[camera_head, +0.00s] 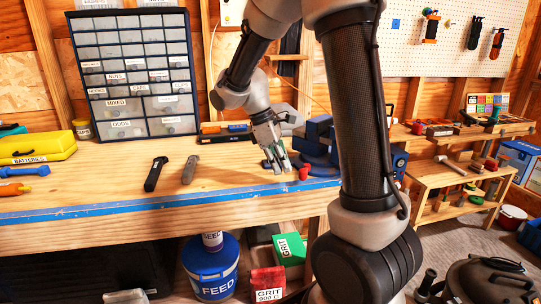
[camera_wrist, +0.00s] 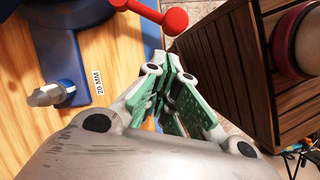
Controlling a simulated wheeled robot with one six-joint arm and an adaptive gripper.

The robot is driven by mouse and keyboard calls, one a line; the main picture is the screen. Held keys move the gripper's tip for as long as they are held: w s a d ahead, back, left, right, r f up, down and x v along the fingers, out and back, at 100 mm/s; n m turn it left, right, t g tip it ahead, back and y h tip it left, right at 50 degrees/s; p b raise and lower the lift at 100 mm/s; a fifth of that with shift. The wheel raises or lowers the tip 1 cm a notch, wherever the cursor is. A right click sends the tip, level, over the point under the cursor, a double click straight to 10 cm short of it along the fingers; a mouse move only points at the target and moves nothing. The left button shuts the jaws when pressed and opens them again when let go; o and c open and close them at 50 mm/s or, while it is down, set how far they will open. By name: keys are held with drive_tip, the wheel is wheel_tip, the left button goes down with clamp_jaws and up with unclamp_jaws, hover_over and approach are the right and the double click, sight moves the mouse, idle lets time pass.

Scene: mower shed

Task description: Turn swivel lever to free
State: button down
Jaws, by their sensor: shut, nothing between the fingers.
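A blue vise (camera_head: 318,133) stands at the bench's right end, partly hidden behind my arm. A red lever with rounded ends (camera_wrist: 150,14) shows at the top of the wrist view, and its red end shows low beside the vise in the head view (camera_head: 304,173). It looks like the swivel lever. My gripper (camera_wrist: 176,72), with green finger pads, is shut and empty. Its tips are just below the lever in the wrist view, apparently apart from it. In the head view my gripper (camera_head: 276,163) hangs over the bench left of the vise.
A grey bolt (camera_wrist: 47,96) in a blue lug sits by a "20 MM" label (camera_wrist: 99,82). A drawer cabinet (camera_head: 135,75) stands behind. The bench's front middle is clear.

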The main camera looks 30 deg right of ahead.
sight(305, 170)
drive_tip(key=shift+s+d, duration=0.55)
drive_tip(key=shift+d, duration=0.1)
drive_tip(key=shift+s+d+n, duration=0.45)
drive_tip(key=shift+s+n, duration=0.05)
drive_tip(key=shift+s, duration=0.2)
drive_tip(key=shift+w+f, duration=0.1)
